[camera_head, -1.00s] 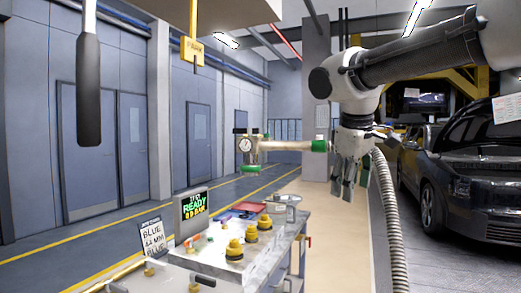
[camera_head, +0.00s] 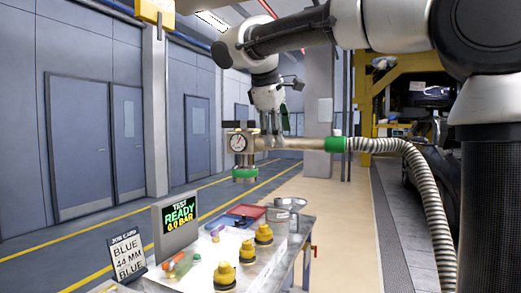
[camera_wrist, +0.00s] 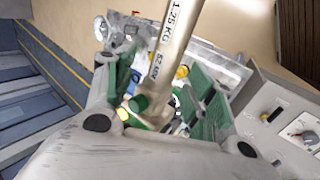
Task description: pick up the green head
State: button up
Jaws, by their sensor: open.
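The green head (camera_head: 244,174) hangs in the air above the bench. My gripper (camera_head: 275,133) is at the tube, just right of the gauge. In the wrist view its green-padded fingers (camera_wrist: 165,93) are spread apart, with the marked pale tube (camera_wrist: 178,38) and a green end (camera_wrist: 138,104) seen between them. I cannot tell whether the fingers touch the tube.
Open floor (camera_head: 340,220) lies right of the bench.

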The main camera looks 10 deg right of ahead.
jog(key=shift+s+x, duration=0.2)
jog(key=shift+x, duration=1.8)
jog(key=shift+f, duration=0.1)
grip_shut()
